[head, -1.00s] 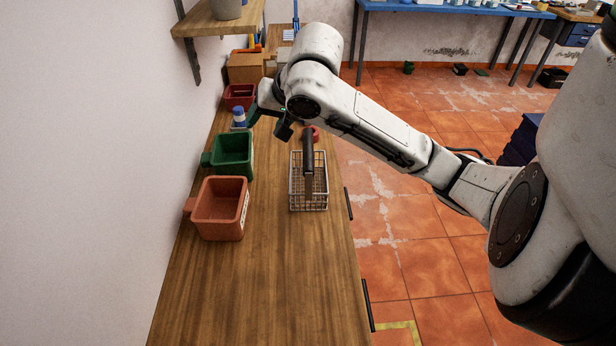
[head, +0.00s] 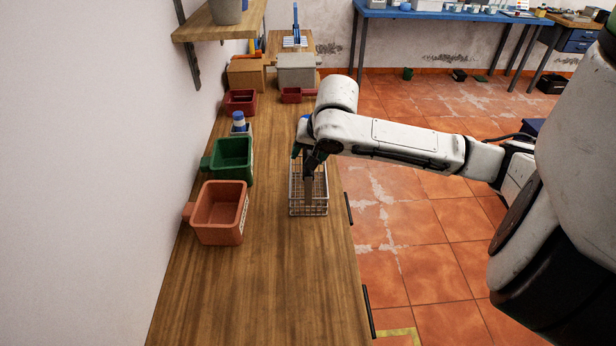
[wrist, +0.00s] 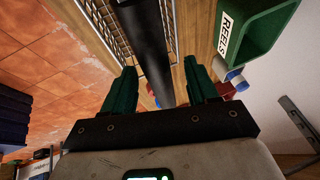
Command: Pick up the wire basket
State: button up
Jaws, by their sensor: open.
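The wire basket (head: 309,209) stands upright on the wooden bench near its right edge. It is a silver wire cage with a dark handle above it. My gripper (head: 306,160) is at the far part of the basket, over its handle, and hides much of that end. In the wrist view, the basket's wires (wrist: 108,24) show at the top left. The dark handle (wrist: 150,45) runs between the two green fingers of my open gripper. I cannot tell whether either finger touches it.
An orange bin (head: 220,212), a green bin (head: 233,160) and a red bin (head: 240,101) line the wall side. A blue-capped bottle (head: 239,121) stands between the green and red bins. The near bench top (head: 262,290) is clear.

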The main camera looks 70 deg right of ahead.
jog(key=x, duration=0.3)
jog(key=shift+f, duration=0.2)
jog(key=shift+f, duration=0.25)
dwell(0.3)
grip_shut()
dwell(0.6)
